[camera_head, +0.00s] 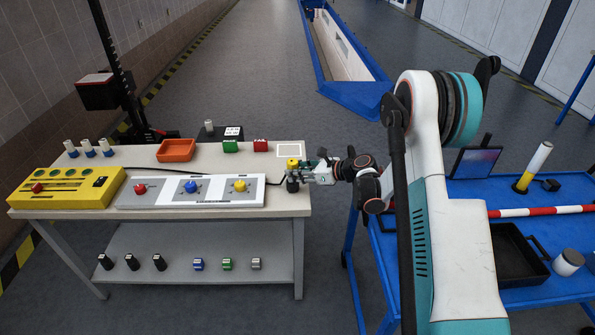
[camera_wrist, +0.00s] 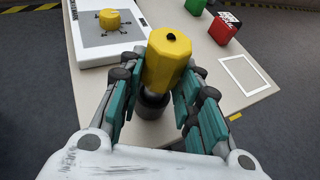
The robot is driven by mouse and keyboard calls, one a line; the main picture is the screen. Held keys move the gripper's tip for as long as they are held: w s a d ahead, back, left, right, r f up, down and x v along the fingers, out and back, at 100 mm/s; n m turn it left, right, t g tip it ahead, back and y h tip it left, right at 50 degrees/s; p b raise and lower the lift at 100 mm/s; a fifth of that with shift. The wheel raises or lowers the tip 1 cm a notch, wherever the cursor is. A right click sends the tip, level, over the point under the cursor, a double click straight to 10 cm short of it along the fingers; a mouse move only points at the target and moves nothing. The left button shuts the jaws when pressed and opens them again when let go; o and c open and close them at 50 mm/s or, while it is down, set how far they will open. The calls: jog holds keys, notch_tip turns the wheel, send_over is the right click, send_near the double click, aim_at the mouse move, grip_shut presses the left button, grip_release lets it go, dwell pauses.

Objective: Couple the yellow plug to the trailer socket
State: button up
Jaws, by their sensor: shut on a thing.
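The yellow plug (camera_head: 292,163) has a faceted yellow top and a dark lower body. It is upright at the right end of the workbench. My gripper (camera_head: 300,174) reaches it from the right and is shut on it. In the wrist view the plug (camera_wrist: 168,62) is between the teal finger pads of my gripper (camera_wrist: 160,95). I cannot tell whether its base touches the bench top. A white panel (camera_head: 160,201) left of the plug carries red, blue and yellow (camera_head: 240,185) round pieces on grey plates. I cannot tell which part is the trailer socket.
Red (camera_head: 261,146) and green (camera_head: 230,146) blocks and an orange tray (camera_head: 176,150) stand along the bench's back. A white square outline (camera_head: 291,142) is bare. A yellow case (camera_head: 70,196) is at the left. A blue cart (camera_head: 540,190) stands at the right.

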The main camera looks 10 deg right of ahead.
jog(key=shift+f, duration=0.75)
jog(key=o, duration=1.1)
jog(key=shift+o, duration=0.2)
jog(key=v, duration=1.2)
